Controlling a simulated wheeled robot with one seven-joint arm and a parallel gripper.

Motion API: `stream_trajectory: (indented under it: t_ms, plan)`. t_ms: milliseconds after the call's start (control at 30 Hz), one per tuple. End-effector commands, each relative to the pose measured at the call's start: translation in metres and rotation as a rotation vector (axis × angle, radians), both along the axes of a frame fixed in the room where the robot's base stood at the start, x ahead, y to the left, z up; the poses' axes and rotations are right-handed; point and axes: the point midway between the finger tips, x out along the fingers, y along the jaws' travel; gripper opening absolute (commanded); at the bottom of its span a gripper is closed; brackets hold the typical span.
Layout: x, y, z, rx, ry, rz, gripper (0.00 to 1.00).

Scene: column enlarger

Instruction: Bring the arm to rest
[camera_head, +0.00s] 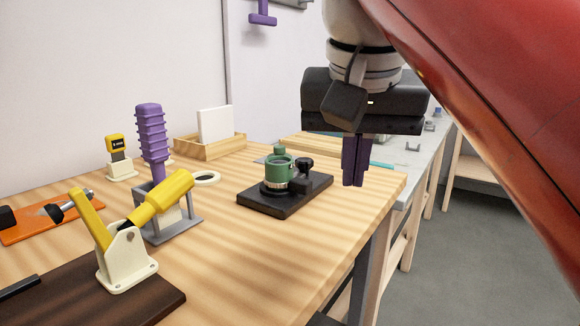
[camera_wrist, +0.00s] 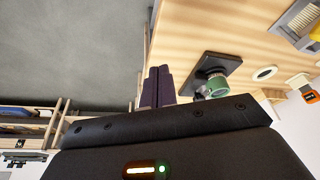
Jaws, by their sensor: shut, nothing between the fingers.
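My gripper (camera_head: 354,184) is shut with nothing between its purple fingers. In the head view it hangs pointing down, in front of the table's right edge and to the right of a green and black device on a black base. In the wrist view the fingers (camera_wrist: 159,72) are side by side and touching, close to the table edge. My red arm link fills the right of the head view, and my grey wrist is above the gripper.
The green device (camera_head: 280,172) stands on its black base (camera_head: 284,208). A yellow-handled clamp (camera_head: 126,258), a purple ribbed handle (camera_head: 152,135) in a grey stand (camera_head: 172,228), and a wooden tray (camera_head: 228,147) are farther left on the wooden table (camera_head: 246,250). Open floor (camera_head: 490,250) lies right.

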Motion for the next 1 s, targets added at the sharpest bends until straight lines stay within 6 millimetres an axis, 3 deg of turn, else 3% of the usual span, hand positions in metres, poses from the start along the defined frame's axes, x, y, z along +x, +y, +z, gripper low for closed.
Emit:
stream_trajectory:
  t_ms: [367, 567, 767, 1000]
  plan:
    - [0.002, -0.010, -0.036, -0.015, -0.020, 0.027, 0.00]
    - [0.002, -0.021, -0.072, -0.024, -0.039, 0.051, 0.00]
    - [-0.006, -0.041, -0.135, -0.029, -0.067, 0.083, 0.00]
    - [-0.033, -0.071, -0.247, -0.020, -0.122, 0.128, 0.00]
